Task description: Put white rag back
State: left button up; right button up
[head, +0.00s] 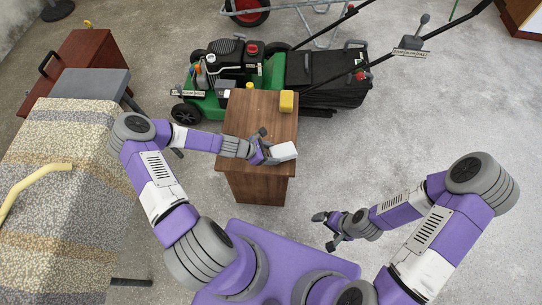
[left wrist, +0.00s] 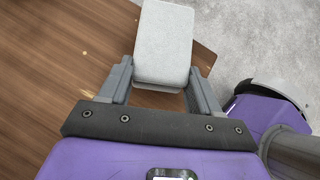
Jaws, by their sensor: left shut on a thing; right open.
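The white rag (head: 283,151) is a folded, block-like pale piece at the front right of the wooden stand's top (head: 238,118). In the left wrist view the rag (left wrist: 164,42) sits between the fingers. My left gripper (head: 266,153) is shut on the rag; its fingers also show in the left wrist view (left wrist: 159,85). Whether the rag touches the stand top is hard to tell. My right gripper (head: 328,230) is open and empty, over the floor to the right of my base.
A yellow sponge-like block (head: 287,101) stands at the stand's back right corner. A green lawn mower (head: 213,100) is right behind the stand. A patterned covered surface (head: 45,190) with a yellow curved bar (head: 30,184) is at left. The floor at right (head: 440,110) is clear.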

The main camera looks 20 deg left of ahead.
pick_arm(q)
jog(key=shift+f, duration=0.85)
jog(key=o, duration=1.2)
jog(key=shift+r, duration=0.1)
pick_arm(e)
jog(key=shift+f, duration=0.3)
pick_arm(q)
jog(key=p+v, duration=0.4)
jog(key=v, duration=0.8)
jog(key=s+d+f+m+g+y, duration=0.1)
jog(key=s+d+m, duration=0.3)
jog(key=m, duration=0.3)
jog(key=s+d+f+m+g+y, duration=0.1)
jog(key=s+d+m+g, duration=0.1)
jog(key=s+d+m, duration=0.2)
jog(key=s+d+f+m+g+y, duration=0.1)
jog(key=s+d+m, duration=0.4)
jog(key=m, duration=0.7)
jog(key=shift+s+d+f+g, duration=0.1)
jog(key=shift+d+f+g, duration=0.2)
jog(key=shift+d, duration=0.3)
jog(key=shift+d+f+g, duration=0.3)
jog(key=shift+d, duration=0.25)
pick_arm(e)
notch_tip(320, 180, up, 4)
jog(key=shift+r, duration=0.2)
